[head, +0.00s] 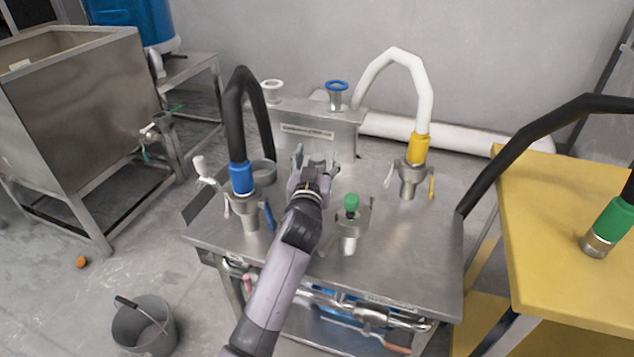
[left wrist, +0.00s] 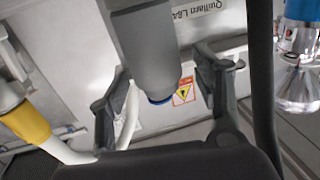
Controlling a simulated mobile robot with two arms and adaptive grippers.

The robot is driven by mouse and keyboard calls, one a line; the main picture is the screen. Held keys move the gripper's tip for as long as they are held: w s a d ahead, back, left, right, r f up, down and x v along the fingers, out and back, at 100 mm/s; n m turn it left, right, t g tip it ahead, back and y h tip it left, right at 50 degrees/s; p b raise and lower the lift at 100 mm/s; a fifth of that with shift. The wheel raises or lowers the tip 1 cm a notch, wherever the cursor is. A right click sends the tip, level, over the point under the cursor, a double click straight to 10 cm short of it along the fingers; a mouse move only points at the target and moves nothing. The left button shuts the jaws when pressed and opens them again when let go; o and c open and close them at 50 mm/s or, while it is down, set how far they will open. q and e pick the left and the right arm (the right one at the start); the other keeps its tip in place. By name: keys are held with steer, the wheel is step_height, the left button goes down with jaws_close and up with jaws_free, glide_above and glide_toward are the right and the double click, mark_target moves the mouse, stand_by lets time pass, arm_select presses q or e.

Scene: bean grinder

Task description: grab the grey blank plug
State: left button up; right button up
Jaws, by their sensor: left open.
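In the left wrist view a smooth grey cylinder (left wrist: 146,55), which looks like the grey blank plug, reaches in from the top edge between my fingers. A thin blue ring shows at its end. My left gripper (left wrist: 163,105) is open, one finger on each side of the cylinder with visible gaps. In the head view my left gripper (head: 315,165) is over the back middle of the steel table (head: 420,250), in front of the labelled panel (head: 345,133). I cannot make out the grey plug there.
A black hose with a blue cuff (head: 241,178) stands left of my gripper, a white hose with a yellow cuff (head: 418,149) to the right. A green-topped fitting (head: 351,203) stands close by at front right. A yellow table (head: 570,265) is at far right.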

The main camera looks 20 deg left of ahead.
arm_select(q)
steer(key=shift+w, duration=0.1)
jaws_close()
stand_by(0.8)
steer(key=shift+r, duration=0.1)
